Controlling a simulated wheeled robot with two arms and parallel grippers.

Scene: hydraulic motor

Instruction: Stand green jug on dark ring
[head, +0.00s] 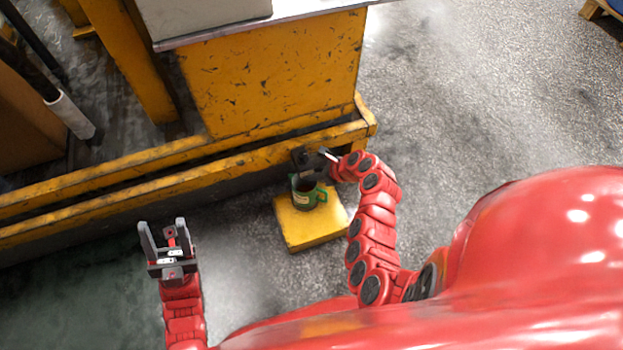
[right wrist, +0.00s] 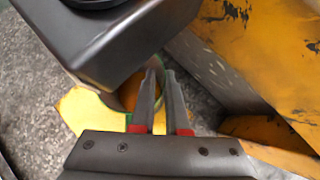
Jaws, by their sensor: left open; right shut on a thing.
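The green jug (head: 309,199) shows in the head view over the yellow block (head: 324,235), upright as far as I can see. I cannot tell whether it rests on the block or hangs just above it. My right gripper (right wrist: 163,78) is shut on the jug from above, and its dark body hides part of the jug's top. I cannot make out the dark ring. My left gripper (head: 164,232) is open and empty, well left of the block.
A scuffed yellow machine base (head: 270,85) stands behind the block, with a low yellow rail (head: 110,178) along its foot, close to my right gripper. A pale worktop (head: 205,15) lies above.

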